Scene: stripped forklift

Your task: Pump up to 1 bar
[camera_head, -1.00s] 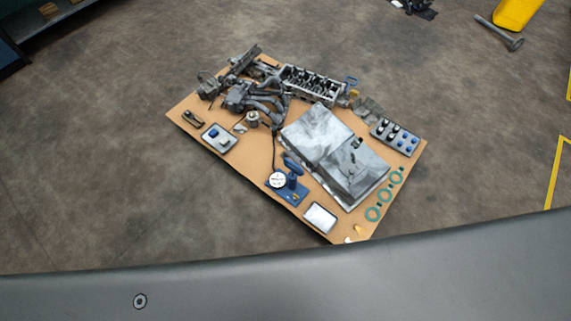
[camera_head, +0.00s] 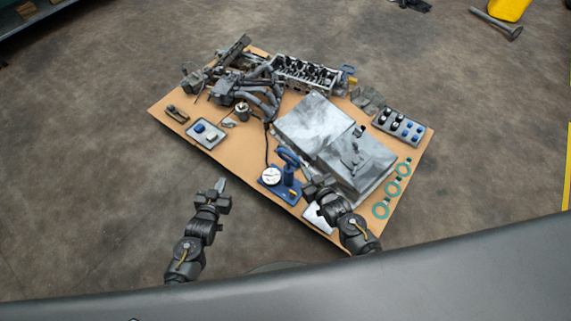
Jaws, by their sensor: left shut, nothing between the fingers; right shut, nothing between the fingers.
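A blue hand pump (camera_head: 289,176) stands near the front edge of the brown board (camera_head: 165,130). Its blue handle (camera_head: 289,157) is at the top. A round white gauge (camera_head: 271,175) sits at its left, too small to read. A dark hose runs up from the pump toward the engine parts. My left gripper (camera_head: 221,186) is shut and empty, left of the pump and off the board's front edge. My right gripper (camera_head: 307,172) is shut and empty, close to the right of the pump; I cannot tell whether it touches it.
A grey metal plate block (camera_head: 315,125) lies right of the pump. Engine parts (camera_head: 305,73) fill the back. A tray with a blue part (camera_head: 205,134) is at left, a tray of small caps (camera_head: 398,125) and green rings (camera_head: 392,190) at right. A white tray (camera_head: 318,217) is partly behind my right arm.

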